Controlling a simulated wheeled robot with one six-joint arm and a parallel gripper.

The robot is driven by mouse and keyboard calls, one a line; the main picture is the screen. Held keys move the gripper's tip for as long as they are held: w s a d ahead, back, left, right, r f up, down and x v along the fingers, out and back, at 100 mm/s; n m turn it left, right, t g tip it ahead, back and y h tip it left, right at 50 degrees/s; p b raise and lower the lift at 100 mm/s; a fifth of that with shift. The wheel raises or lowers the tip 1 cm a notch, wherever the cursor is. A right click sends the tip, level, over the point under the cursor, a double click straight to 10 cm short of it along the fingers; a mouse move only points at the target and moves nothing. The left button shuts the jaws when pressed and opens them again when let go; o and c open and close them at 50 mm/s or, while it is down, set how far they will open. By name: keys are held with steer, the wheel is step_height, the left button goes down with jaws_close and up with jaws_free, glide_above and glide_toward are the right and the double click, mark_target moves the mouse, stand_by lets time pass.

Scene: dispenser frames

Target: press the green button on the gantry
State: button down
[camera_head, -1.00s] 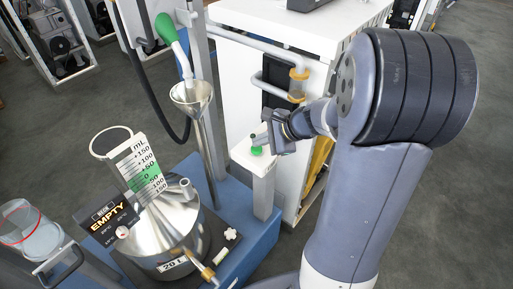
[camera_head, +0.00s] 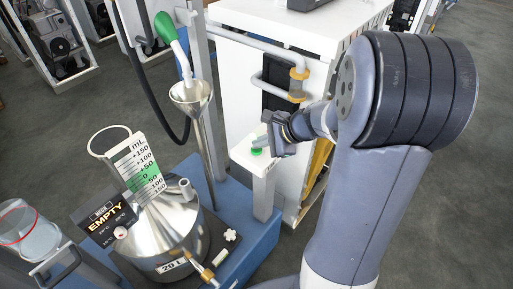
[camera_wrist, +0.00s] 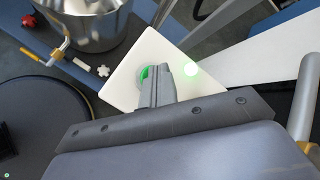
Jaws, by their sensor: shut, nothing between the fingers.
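The gantry's white post (camera_head: 264,190) stands in the middle of the head view, with a pale top plate. The green button (camera_head: 257,151) sits on that plate. In the wrist view the button (camera_wrist: 145,73) shows as a green disc, partly hidden behind my fingers. A bright green lit spot (camera_wrist: 191,69) shows on the same white plate (camera_wrist: 125,75), right of the fingers. My gripper (camera_head: 267,145) is shut and empty, pointing down at the button; its fingertips also show in the wrist view (camera_wrist: 165,68). I cannot tell whether the fingertips touch the button.
A steel 20 L container (camera_head: 165,225) stands on the blue base (camera_head: 238,225) at left, with a black display (camera_head: 108,220) reading EMPTY. A steel funnel (camera_head: 191,97) under a green-handled nozzle (camera_head: 163,28) stands behind. A white cabinet (camera_head: 240,75) with pipes is close behind my gripper.

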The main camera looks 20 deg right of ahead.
mark_target(260, 150)
steer(key=shift+r, duration=0.15)
steer(key=shift+r+p, duration=0.7)
steer(key=shift+r, duration=0.05)
step_height(260, 150, up, 5)
steer(key=p, duration=0.4)
stand_by(1.0)
